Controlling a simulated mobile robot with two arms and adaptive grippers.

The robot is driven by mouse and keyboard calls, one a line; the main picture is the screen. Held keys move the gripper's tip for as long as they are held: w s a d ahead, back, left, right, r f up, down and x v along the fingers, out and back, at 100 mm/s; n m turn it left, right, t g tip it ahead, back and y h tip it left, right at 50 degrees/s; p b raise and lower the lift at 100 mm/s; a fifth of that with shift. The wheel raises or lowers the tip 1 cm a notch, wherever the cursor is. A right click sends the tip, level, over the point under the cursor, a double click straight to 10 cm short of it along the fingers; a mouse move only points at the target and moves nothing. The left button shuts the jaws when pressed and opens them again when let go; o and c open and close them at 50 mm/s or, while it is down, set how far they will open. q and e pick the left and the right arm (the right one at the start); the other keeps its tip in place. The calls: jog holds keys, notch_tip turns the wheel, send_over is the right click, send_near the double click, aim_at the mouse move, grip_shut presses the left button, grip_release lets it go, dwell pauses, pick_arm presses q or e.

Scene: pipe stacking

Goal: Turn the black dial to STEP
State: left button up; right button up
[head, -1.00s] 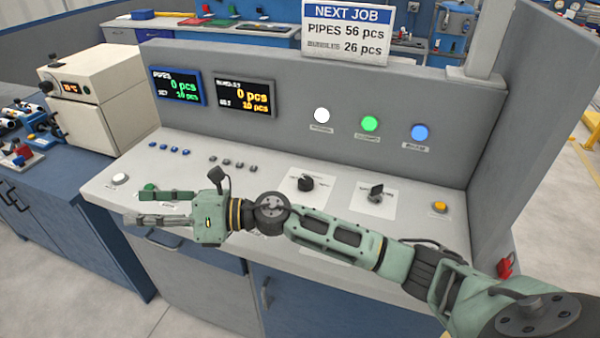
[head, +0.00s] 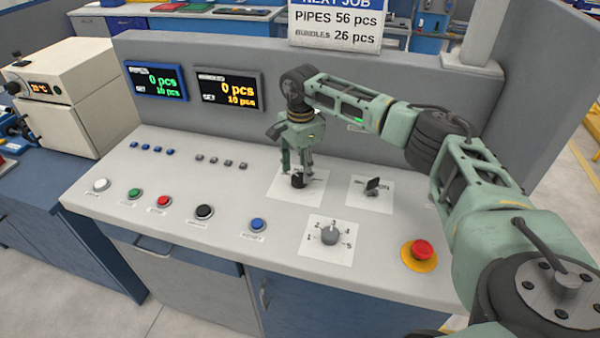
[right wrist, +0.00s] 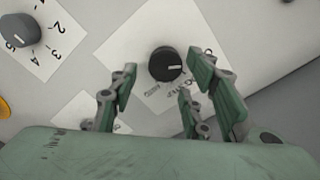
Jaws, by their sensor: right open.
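The black dial (head: 298,181) sits on a white label plate (head: 285,191) on the grey console. My right gripper (head: 297,170) is pointing down right over it, its fingers spread. In the right wrist view the dial (right wrist: 165,64) shows beyond and between the open fingers (right wrist: 162,78), with a white mark pointing right in the picture. I cannot tell whether any finger touches it. Printed words lie below the dial there, partly hidden by a finger and too blurred to read surely. My left gripper is not in view.
A black switch (head: 373,185) is right of the dial, a grey numbered knob (head: 330,236) in front. A red emergency button (head: 422,250) is at front right. Coloured push buttons, including a black one (head: 204,212), line the left front. The upright panel with displays (head: 228,90) stands behind.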

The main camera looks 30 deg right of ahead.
aim_at(301, 178)
jog(key=shift+f, duration=1.65)
jog(key=shift+f, duration=0.1)
jog(key=c, duration=1)
